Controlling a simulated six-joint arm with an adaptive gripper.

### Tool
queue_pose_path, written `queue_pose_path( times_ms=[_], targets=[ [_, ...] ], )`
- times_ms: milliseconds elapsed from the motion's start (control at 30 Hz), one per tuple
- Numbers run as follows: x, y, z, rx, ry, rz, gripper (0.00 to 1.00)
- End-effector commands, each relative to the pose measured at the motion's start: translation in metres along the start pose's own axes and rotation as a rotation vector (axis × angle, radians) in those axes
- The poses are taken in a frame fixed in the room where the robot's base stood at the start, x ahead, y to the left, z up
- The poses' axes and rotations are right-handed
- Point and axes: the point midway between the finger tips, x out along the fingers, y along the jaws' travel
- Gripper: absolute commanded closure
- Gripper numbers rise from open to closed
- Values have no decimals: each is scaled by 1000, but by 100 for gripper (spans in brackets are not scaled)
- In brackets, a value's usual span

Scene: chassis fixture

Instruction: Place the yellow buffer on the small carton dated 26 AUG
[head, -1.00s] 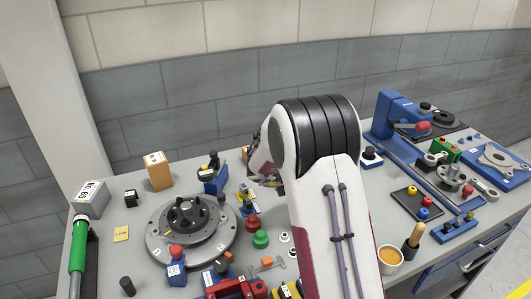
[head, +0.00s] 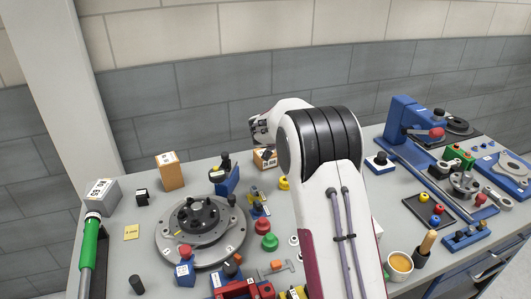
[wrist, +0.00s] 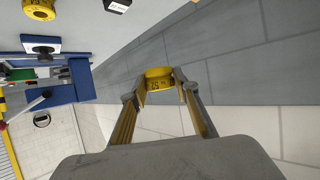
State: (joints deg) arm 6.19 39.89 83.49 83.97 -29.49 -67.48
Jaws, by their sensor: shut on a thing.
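My gripper (wrist: 157,88) is shut on a yellow buffer (wrist: 158,77), a short round piece with dark markings, in the wrist view. It is held between the two fingertips, with the wall behind it. In the head view my wrist reaches out at the back of the bench, and the held buffer cannot be made out there. A small orange-brown carton (head: 265,158) with a white label stands just below my wrist, partly hidden by it. A taller orange-brown carton (head: 171,172) stands further left. The dates on both labels are too small to read.
Another yellow round piece (head: 284,183) sits on the bench near the small carton. A blue fixture (head: 225,179) stands left of it, and a round dark chassis plate (head: 200,232) lies in front. A grey box (head: 101,196) is at far left. A blue press (head: 405,125) stands right.

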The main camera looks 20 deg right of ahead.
Motion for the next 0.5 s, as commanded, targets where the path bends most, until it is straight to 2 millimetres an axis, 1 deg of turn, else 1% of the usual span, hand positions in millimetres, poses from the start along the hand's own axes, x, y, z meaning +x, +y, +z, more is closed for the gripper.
queue_pose_path(
  times_ms=[33, 200, 300, 500],
  targets=[
    [0, -10, -3, -16, 1, -37, 90],
    [-3, -46, -7, -82, 0, -171, 90],
    [-6, -62, -6, -115, 0, -235, 90],
    [-9, -73, 0, -140, 0, -287, 90]
  ],
)
